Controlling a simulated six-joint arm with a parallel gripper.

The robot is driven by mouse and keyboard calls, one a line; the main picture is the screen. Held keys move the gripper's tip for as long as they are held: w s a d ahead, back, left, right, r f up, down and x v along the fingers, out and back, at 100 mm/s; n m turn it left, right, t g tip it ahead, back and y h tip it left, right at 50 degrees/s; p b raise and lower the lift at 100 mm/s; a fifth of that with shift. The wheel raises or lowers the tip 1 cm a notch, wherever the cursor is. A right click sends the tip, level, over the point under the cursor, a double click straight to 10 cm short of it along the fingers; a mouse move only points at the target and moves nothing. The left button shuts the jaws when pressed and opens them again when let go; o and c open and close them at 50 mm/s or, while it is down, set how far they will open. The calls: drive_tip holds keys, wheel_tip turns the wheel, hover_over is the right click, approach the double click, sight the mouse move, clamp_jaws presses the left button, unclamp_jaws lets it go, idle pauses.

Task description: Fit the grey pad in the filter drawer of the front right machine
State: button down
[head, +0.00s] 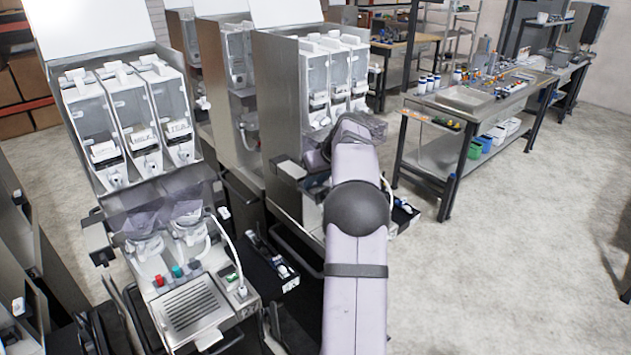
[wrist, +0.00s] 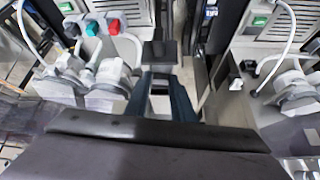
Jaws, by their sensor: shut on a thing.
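The front right machine (head: 285,110) is a grey cabinet with clear canisters, and my arm covers much of its lower front in the head view. In the wrist view, my gripper (wrist: 160,82) has its dark blue fingers closed at a dark grey block (wrist: 158,52). I cannot tell from its shape whether this block is the grey pad. The gripper is over the gap between two machine fronts. Red and teal knobs (wrist: 92,27) show to its left. My gripper is hidden in the head view. I cannot make out the filter drawer.
The front left machine (head: 112,105) stands close by, with a drip tray (head: 190,303) and hoses. A narrow black tray (head: 262,262) with small items lies between the machines. A workbench (head: 480,108) with tools and bins stands behind right. The floor at right is clear.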

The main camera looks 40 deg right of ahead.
sight(315, 192)
drive_tip(key=shift+s+a+f+b, duration=0.2)
drive_tip(key=shift+f+b, duration=0.15)
drive_tip(key=shift+f, duration=0.45)
drive_tip(key=shift+s+a+f+b, duration=0.15)
drive_tip(key=shift+f+b, duration=0.2)
drive_tip(key=shift+f, duration=0.45)
drive_tip(key=c, duration=1.8)
unclamp_jaws()
drive_tip(key=shift+d, duration=0.1)
drive_tip(key=shift+c, duration=0.2)
drive_tip(key=shift+s+d+r, duration=0.15)
drive_tip(key=shift+s+r, duration=0.15)
drive_tip(key=shift+r, duration=0.3)
drive_tip(key=shift+v, duration=0.8)
drive_tip(key=shift+w+r, duration=0.15)
drive_tip(key=shift+r, duration=0.05)
drive_tip(key=o, duration=0.6)
drive_tip(key=shift+r, duration=0.1)
drive_tip(key=shift+c, duration=0.2)
drive_tip(key=shift+d, duration=0.1)
drive_tip(key=shift+r, duration=0.15)
